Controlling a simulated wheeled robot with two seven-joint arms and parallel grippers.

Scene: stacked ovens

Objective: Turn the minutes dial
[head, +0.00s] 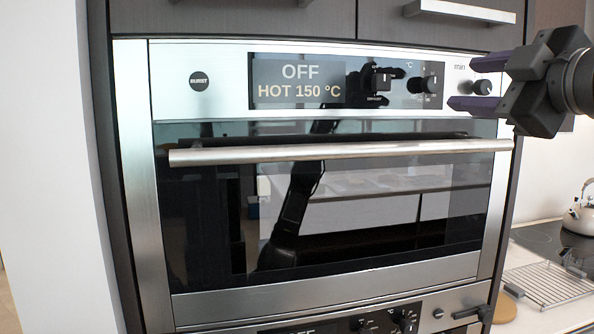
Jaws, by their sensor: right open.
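The minutes dial (482,87) is a small dark knob under the "min" label at the right end of the upper oven's control panel. My right gripper (474,84) comes in from the right with its two purple fingers apart. One finger shows above the dial and one below it, so the dial appears between them. I cannot tell whether the fingers touch it. The upper oven (220,130) has a display (298,82) reading "OFF" and "HOT 150 °C". My left gripper is not in view.
Two other knobs sit left of the minutes dial, the temperature knob (422,85) and a function knob (381,81). A long handle bar (340,151) crosses the oven door below. A second oven (330,322) is underneath. A kettle (581,218) and a wire rack (549,284) are at right.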

